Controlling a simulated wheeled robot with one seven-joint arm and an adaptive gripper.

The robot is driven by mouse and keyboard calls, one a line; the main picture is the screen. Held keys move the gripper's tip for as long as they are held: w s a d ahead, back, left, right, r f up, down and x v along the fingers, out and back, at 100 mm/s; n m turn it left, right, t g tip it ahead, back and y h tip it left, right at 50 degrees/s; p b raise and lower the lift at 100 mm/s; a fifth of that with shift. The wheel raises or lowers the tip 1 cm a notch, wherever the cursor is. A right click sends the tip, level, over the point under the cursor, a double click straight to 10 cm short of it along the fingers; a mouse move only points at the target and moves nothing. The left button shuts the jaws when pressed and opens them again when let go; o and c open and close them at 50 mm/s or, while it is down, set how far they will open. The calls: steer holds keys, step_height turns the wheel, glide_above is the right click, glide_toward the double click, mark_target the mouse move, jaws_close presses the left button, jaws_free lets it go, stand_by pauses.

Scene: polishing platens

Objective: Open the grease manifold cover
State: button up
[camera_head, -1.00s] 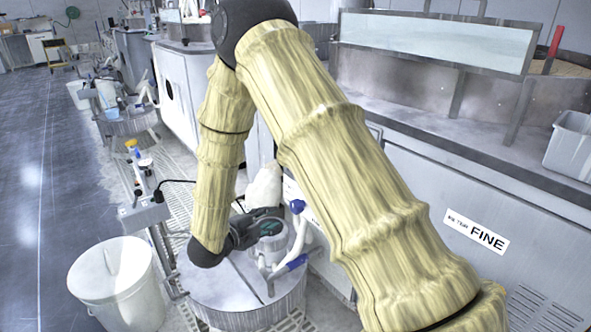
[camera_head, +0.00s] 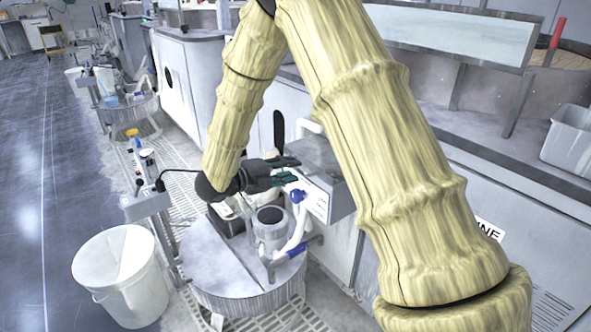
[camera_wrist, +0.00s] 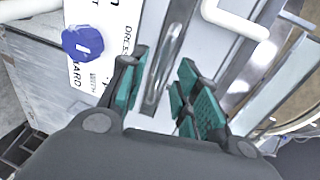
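A grey box (camera_head: 335,165) with a white printed label (camera_head: 312,197) is mounted on the front of the machine, partly hidden by my arm. It may be the grease manifold cover, but I can read no such name. My gripper (camera_head: 292,170) is at the box's left side, above the round drum. In the wrist view, its teal-padded fingers (camera_wrist: 163,88) are apart with nothing held between them. A shiny metal strip (camera_wrist: 165,70) shows beyond the gap. The label (camera_wrist: 105,40) and a blue knob (camera_wrist: 82,42) are at upper left, a white handle (camera_wrist: 236,20) at upper right.
A round grey drum (camera_head: 235,275) stands below my gripper, with white pipes and a blue lever (camera_head: 300,248) on its right. A white bucket (camera_head: 125,280) and a post with a control box (camera_head: 145,205) stand left. Open floor lies farther left.

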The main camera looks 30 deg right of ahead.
mark_target(318, 159)
steer(key=shift+x, duration=1.5)
jaws_close()
